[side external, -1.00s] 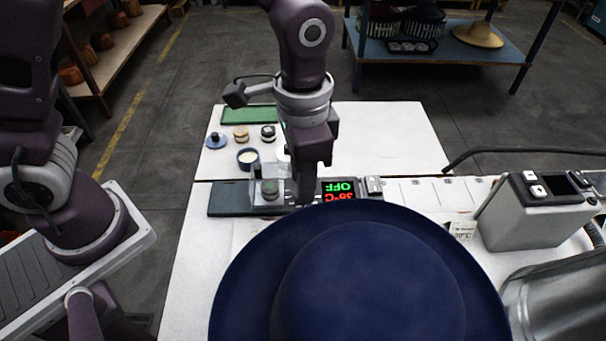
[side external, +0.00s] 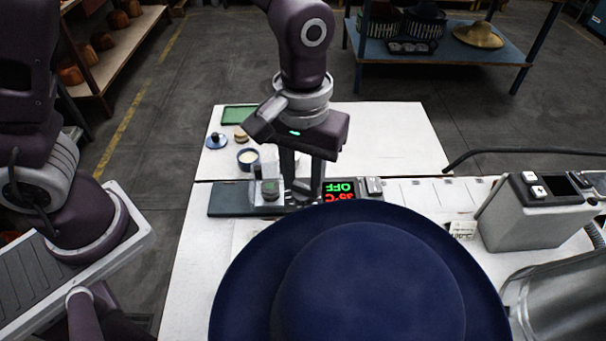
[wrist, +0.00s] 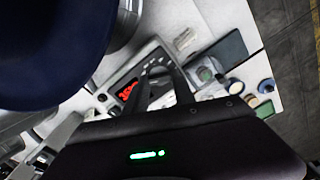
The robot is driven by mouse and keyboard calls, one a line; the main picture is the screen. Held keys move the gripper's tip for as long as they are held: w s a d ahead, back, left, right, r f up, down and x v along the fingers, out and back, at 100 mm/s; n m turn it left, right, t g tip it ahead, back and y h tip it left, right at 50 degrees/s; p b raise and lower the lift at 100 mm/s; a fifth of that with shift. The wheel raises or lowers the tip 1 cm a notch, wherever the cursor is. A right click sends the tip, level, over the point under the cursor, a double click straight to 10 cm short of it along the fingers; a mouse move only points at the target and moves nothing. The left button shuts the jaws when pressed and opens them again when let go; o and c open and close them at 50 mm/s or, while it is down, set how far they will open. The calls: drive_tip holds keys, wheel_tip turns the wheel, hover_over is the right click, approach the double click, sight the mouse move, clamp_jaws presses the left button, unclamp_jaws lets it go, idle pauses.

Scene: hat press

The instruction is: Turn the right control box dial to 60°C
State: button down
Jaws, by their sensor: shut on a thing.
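The control box shows as a low dark-faced panel (side external: 347,188) at the middle of the table, behind the blue hat. Its lit screen faces away from the side camera, with green "OFF" above a red reading in the thirties °C, its last digit unclear. The red reading also shows in the wrist view (wrist: 127,90). My gripper (side external: 302,194) points down just left of the screen, its fingers at the panel. In the wrist view its fingertips (wrist: 157,71) close around the dial beside the screen. The fingers mostly hide the dial, so its pointer cannot be read.
A wide blue hat (side external: 370,285) fills the front of the table close to the panel. A grey box with white buttons (side external: 530,215) stands at right.

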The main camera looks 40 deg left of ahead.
sight(303, 184)
drive_tip(key=shift+n, duration=1.1)
drive_tip(key=c, duration=1)
unclamp_jaws()
drive_tip(key=shift+c, duration=0.2)
drive_tip(key=shift+r, duration=0.15)
wheel_tip(303, 184, up, 6)
drive_tip(key=shift+r, duration=0.45)
